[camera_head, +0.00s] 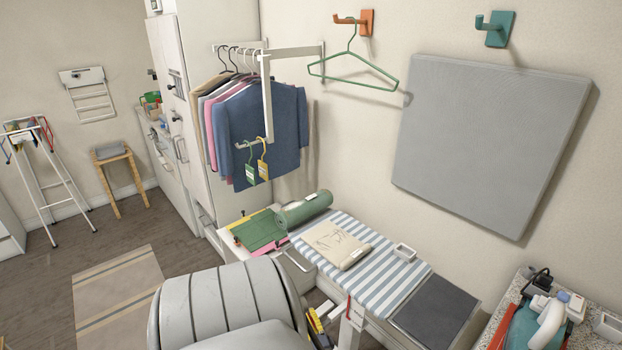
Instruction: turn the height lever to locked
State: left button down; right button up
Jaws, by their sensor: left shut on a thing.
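My left arm fills the bottom centre of the head view, and its gripper (318,326) shows just past it, in black and yellow. The gripper is low at the front edge of the padded table (436,308), beside a white support post. It is shut on what appears to be the height lever; my arm hides most of the grip. A small red part (346,307) shows at the post, just right of the gripper. I cannot tell the lever's position. My right gripper is not in view.
A green roll (303,208) lies behind. Clothes (255,125) hang above the table's far end. A speckled counter with an iron (545,325) stands at the right.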

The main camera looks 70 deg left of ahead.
pick_arm(q)
jog(key=shift+w+a+r, duration=0.1)
jog(key=shift+a+r, duration=0.05)
jog(key=shift+r, duration=0.05)
jog(key=c, duration=1.3)
grip_release()
jog(key=d, duration=1.2)
jog(key=shift+s+d+f, duration=0.1)
jog(key=shift+s+f, duration=0.1)
jog(key=shift+s, duration=0.2)
